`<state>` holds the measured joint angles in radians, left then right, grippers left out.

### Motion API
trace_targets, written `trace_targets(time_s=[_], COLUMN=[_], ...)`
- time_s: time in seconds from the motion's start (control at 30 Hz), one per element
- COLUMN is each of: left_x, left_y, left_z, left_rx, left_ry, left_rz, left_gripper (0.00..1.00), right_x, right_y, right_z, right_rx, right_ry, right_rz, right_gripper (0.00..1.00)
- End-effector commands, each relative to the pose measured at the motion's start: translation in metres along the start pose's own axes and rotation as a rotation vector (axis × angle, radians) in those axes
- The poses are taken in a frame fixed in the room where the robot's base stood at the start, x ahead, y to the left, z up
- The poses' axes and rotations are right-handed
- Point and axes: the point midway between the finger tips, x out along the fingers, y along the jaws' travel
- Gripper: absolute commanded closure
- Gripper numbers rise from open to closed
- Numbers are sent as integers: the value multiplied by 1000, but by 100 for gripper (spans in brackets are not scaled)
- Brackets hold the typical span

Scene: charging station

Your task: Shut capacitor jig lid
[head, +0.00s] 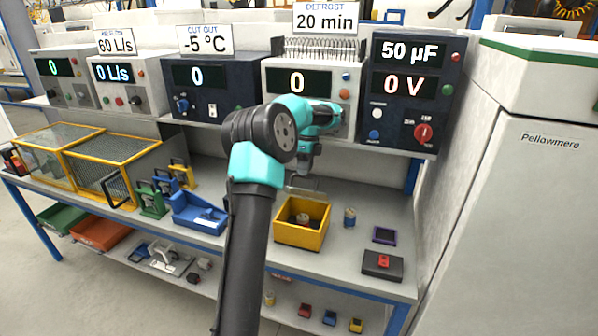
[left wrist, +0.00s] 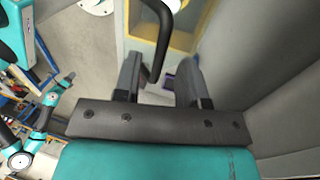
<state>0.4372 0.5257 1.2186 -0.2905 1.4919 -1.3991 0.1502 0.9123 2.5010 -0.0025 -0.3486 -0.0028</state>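The capacitor jig is a yellow open-topped box (head: 290,237) on the bench, with a round capacitor (head: 303,219) inside. A clear lid (head: 305,193) appears raised at its back edge, partly hard to make out. In the left wrist view a yellow-edged part of the jig (left wrist: 178,42) shows ahead, with a black bar handle (left wrist: 163,40) running down close to the left-hand finger. My left gripper (left wrist: 160,88) is open, its two fingers apart; I cannot tell whether either touches the handle. My right gripper is not in view.
A loose capacitor (head: 350,217), a purple-edged square (head: 385,235) and a dark block with a red top (head: 382,265) lie right of the jig. A blue tray (head: 198,214) stands left. Instrument boxes (head: 405,92) line the shelf above. A white cabinet (head: 530,210) bounds the right.

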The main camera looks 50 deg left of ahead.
Motion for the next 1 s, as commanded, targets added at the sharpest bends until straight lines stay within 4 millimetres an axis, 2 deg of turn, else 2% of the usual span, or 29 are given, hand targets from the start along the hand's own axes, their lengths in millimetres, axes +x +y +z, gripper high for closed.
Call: trace_targets(time_s=[0.17,0.47,0.83,1.0], left_x=[12,14,13,13], left_y=[-1,-1,-1,-1], left_z=[-4,-4,-4,-4], left_rx=[6,6,6,6], left_ry=[-1,-1,-1,-1], left_rz=[1,0,0,0], left_gripper=[62,63,98,100], right_x=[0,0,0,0], right_y=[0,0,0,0], right_z=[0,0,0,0], right_rx=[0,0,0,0], right_ry=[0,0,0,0], right_rz=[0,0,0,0], right_gripper=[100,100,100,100])
